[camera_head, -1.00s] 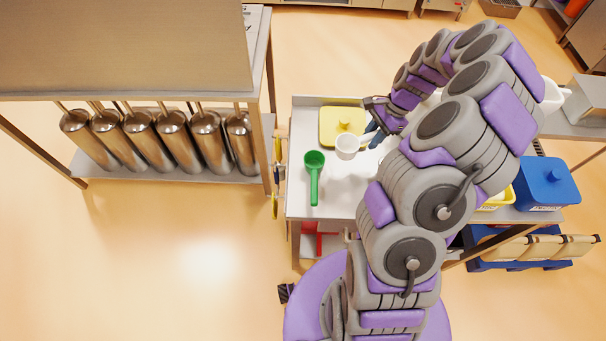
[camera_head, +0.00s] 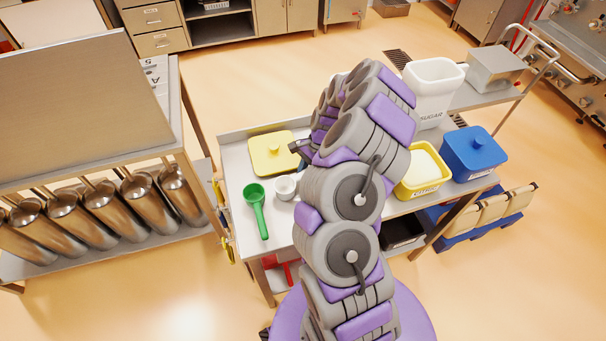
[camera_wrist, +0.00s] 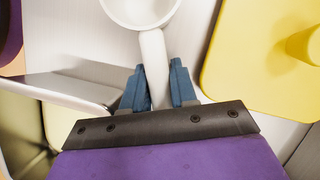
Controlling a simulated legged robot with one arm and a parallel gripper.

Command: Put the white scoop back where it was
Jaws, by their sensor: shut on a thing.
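The white scoop (camera_head: 285,187) shows in the head view on the cart top, just right of the green scoop (camera_head: 256,207); my arm hides its handle there. In the wrist view the white scoop (camera_wrist: 152,50) has its round bowl at the top edge, partly cut off, and its handle runs down between the blue fingertips of my gripper (camera_wrist: 158,88). My gripper is shut on that handle. Whether the bowl touches the cart top, I cannot tell. In the head view my gripper is mostly hidden behind my arm.
A yellow lid (camera_head: 272,154) lies behind the scoops and shows in the wrist view (camera_wrist: 250,70).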

